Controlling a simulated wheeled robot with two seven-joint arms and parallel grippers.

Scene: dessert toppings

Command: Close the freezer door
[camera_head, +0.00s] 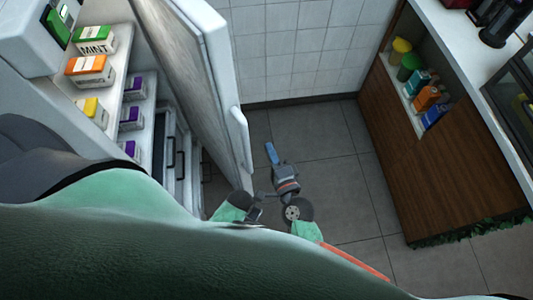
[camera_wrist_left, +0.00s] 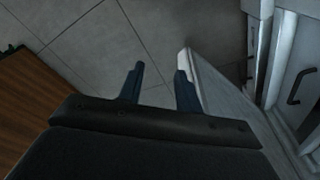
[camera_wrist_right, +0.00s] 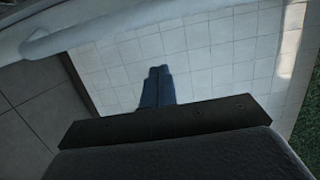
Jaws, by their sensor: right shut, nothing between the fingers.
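The freezer door (camera_head: 212,75) stands wide open in the head view, its grey inner face turned toward the shelves. Its white handle (camera_head: 240,135) is on the outer side; it also shows across the top of the right wrist view (camera_wrist_right: 120,30). My right gripper (camera_head: 270,153) is shut and empty, just right of the handle and apart from it. In the left wrist view my left gripper (camera_wrist_left: 160,85) is open with nothing between its fingers. The door's edge (camera_wrist_left: 184,60) shows just beyond its right finger; whether they touch is unclear. I cannot clearly pick out the left fingers in the head view.
The freezer shelves (camera_head: 130,62) hold several cartons, one marked MINT (camera_head: 95,40). Drawers (camera_head: 172,150) sit below. A wooden counter (camera_head: 430,165) with a niche of bottles stands at the right. Tiled floor (camera_head: 320,140) lies clear between door and counter; a tiled wall (camera_head: 300,50) is behind.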

